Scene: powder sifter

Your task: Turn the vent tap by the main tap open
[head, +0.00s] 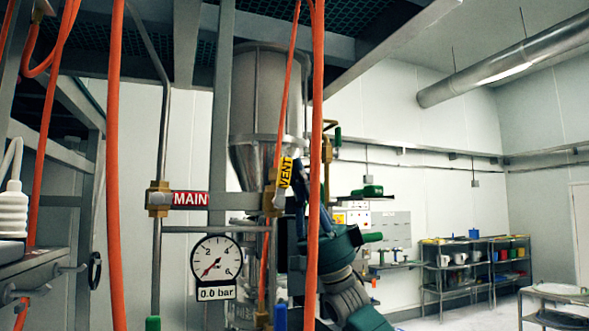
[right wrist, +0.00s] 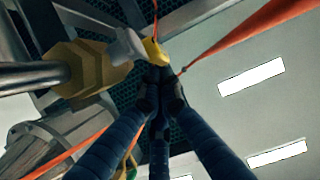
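The vent tap has a brass body (head: 269,201) on a pipe, with a yellow VENT handle (head: 286,171) slanting up from it. In the right wrist view its brass body (right wrist: 88,72) is at the left, with a grey stem leading to the yellow handle end (right wrist: 154,52). My right gripper (right wrist: 160,85) has its dark fingers drawn together around that yellow end; the fingers hide part of it. In the head view the right gripper (head: 301,192) is partly behind an orange hose. The main tap (head: 159,199) has a red MAIN label (head: 190,198). My left gripper is not in view.
A round gauge (head: 216,260) with a 0.0 bar plate hangs below. Orange hoses (head: 115,150) hang in front of the taps. A steel hopper (head: 266,100) stands behind. Shelves with tubs (head: 470,262) stand far right, with open floor before them.

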